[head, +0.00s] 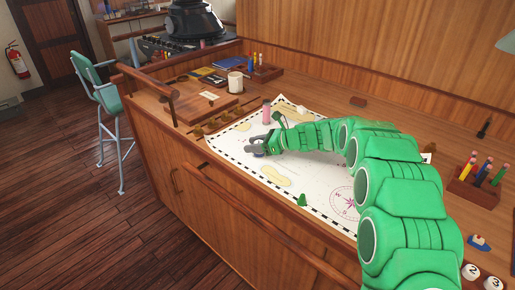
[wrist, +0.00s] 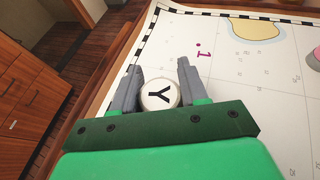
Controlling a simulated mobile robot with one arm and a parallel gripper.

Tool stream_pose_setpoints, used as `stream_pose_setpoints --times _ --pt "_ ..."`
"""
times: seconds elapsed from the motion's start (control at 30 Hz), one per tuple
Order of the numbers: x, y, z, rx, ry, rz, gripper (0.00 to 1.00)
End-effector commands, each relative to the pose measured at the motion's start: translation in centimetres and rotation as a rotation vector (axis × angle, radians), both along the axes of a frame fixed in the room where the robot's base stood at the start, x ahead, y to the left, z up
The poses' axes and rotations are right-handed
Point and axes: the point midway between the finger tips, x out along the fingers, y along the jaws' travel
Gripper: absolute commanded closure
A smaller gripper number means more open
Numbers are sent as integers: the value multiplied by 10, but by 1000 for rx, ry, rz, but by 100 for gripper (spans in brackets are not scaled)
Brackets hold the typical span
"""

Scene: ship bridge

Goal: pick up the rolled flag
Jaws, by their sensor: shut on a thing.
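My gripper (head: 257,147) is over the left part of the white chart on the wooden counter. In the wrist view its two grey fingers (wrist: 159,88) are shut on a round thing with a white top marked Y (wrist: 159,96), apparently the rolled flag seen end on. Its sides are mostly hidden by the fingers. In the head view only a small bluish bit shows at the fingertips. I cannot tell whether it touches the chart below.
The chart (head: 225,141) bears a pink cylinder (head: 266,110) and a small green piece (head: 302,200). A mug (head: 235,82) and wooden board (head: 192,102) stand behind left. A pen block (head: 473,188) and white-topped pieces marked 2 (head: 471,271) and 3 (head: 492,283) are at right. A rail (head: 265,225) runs along the front.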

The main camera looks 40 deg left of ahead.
Motion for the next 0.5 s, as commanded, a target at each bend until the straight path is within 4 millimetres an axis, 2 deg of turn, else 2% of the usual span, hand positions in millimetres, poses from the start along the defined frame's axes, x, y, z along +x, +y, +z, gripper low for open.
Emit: stream_pose_setpoints --times 0.17,0.4,0.5 --pt "0 0 6 1 -2 1 86" --pt "-1 -1 36 3 -4 0 86" --pt "-5 -6 41 1 -2 0 86"
